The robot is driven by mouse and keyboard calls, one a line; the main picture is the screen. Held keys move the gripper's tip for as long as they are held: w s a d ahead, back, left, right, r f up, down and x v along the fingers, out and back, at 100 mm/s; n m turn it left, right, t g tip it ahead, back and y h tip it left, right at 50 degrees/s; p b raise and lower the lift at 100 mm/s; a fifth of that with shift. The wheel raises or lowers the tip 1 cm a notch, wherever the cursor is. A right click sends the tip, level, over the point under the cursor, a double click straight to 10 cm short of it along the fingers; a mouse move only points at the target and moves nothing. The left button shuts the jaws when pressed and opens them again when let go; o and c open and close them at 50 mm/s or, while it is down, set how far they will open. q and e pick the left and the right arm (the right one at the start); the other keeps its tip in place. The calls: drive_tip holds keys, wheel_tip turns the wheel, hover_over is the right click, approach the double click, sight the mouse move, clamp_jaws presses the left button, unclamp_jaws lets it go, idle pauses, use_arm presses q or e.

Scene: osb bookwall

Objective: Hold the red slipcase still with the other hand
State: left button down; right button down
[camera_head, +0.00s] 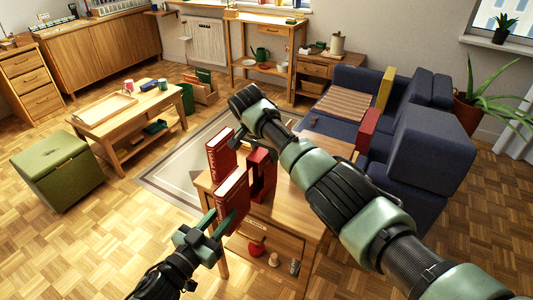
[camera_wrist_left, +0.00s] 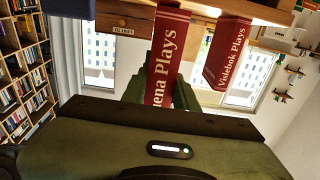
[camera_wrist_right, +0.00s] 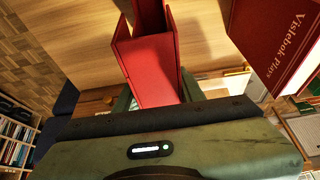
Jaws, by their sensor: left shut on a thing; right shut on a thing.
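A red book lettered "ena Plays" (camera_head: 232,203) stands roughly upright in my left gripper (camera_head: 211,229), which is shut on it; the left wrist view shows it between the fingers (camera_wrist_left: 165,55). The red slipcase (camera_head: 262,177) is just right of that book, by the wooden cabinet top. In the right wrist view the slipcase (camera_wrist_right: 152,65) shows its hollow, open side, and my right gripper (camera_wrist_right: 158,98) is shut on it.
The wooden cabinet (camera_head: 304,207) is below my arms, with small items at its front. A blue sofa (camera_head: 420,150) stands to the right, with a red block-like item (camera_head: 367,130) on its near end. A low table (camera_head: 125,112) and green pouf (camera_head: 57,172) stand left.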

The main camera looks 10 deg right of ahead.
sight(263, 171)
use_arm(q)
drive_tip(key=shift+w+d, duration=0.1)
idle(0.6)
drive_tip(key=shift+w+d+f, duration=0.45)
drive_tip(key=shift+w+d, duration=0.05)
drive_tip(key=shift+w, duration=0.2)
drive_tip(key=shift+w+d+f, duration=0.45)
drive_tip(key=shift+w, duration=0.2)
idle(1.0)
drive_tip(key=shift+x, duration=5.2)
drive_tip(key=c, duration=1)
unclamp_jaws()
